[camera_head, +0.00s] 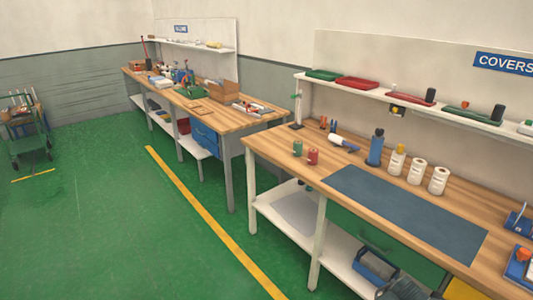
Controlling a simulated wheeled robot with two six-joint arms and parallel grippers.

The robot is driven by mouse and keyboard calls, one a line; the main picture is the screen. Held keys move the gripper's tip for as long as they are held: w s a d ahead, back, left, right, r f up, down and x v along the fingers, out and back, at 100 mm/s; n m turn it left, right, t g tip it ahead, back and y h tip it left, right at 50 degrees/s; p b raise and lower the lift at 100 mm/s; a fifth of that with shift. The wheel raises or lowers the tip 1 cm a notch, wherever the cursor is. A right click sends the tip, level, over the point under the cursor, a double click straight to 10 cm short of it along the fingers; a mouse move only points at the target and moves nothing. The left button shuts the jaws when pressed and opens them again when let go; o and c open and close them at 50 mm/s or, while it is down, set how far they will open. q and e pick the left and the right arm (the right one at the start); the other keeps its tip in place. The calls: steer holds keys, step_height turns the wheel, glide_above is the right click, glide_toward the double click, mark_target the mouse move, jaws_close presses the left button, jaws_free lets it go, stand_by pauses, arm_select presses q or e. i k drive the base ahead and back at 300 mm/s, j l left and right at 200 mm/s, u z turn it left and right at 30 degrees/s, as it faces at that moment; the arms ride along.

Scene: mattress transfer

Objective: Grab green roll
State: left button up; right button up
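A small green roll (297,149) stands upright on the wooden top of the near workbench (262,147), close to its left end. A red roll (313,157) stands just to its right, a small gap apart. Neither of my grippers shows in the head view, so nothing is seen near the green roll.
A blue-grey mat (405,215) lies on the bench. Behind it stand a blue bottle (375,150) and several white rolls (417,171). A shelf (375,95) runs above. A second bench (235,118) stands further back.

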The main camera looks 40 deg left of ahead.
mark_target(298, 145)
steer(key=u, duration=1.1)
